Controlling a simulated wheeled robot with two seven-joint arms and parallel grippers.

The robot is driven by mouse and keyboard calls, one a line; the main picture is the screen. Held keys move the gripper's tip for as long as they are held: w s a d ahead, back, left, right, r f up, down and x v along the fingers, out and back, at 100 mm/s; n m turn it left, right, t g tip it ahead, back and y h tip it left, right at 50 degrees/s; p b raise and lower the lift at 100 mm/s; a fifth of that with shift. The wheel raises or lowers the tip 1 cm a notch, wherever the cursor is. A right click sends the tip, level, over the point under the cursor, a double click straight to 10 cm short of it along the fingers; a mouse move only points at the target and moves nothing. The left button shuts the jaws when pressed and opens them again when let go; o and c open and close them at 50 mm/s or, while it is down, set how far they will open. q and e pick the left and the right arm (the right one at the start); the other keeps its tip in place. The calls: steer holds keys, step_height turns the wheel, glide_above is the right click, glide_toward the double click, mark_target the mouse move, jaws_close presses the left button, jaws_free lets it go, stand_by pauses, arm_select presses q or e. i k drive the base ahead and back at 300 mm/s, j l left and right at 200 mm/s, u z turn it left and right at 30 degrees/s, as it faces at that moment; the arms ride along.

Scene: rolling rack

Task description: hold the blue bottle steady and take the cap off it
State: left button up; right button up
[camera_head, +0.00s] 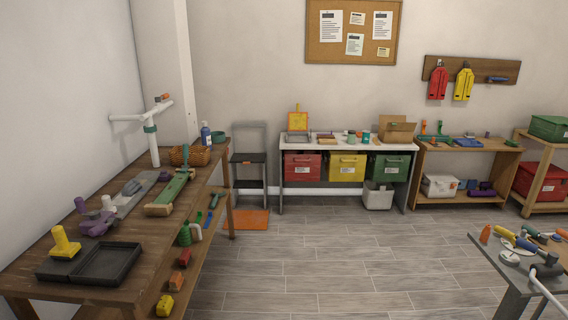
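A blue bottle (206,134) with a pale label stands upright near the far end of the wooden workbench (128,232) on the left. Its top is narrower and looks like a cap or nozzle, too small to make out clearly. Nothing is seen touching the bottle. Neither of my grippers can be made out in this view.
A white post (152,146) rises from the bench. Open grey floor (335,270) lies right of the bench. A low table (480,255) with tools stands at right.

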mark_target(205, 131)
steer(key=i+z, duration=0.15)
steer(key=i, duration=1.55)
steer(key=i+u, duration=0.4)
steer(key=i, duration=0.15)
steer(key=i+l+u, duration=0.4)
steer(key=i, duration=0.15)
steer(key=i+l+u, duration=0.35)
steer(key=i, duration=0.15)
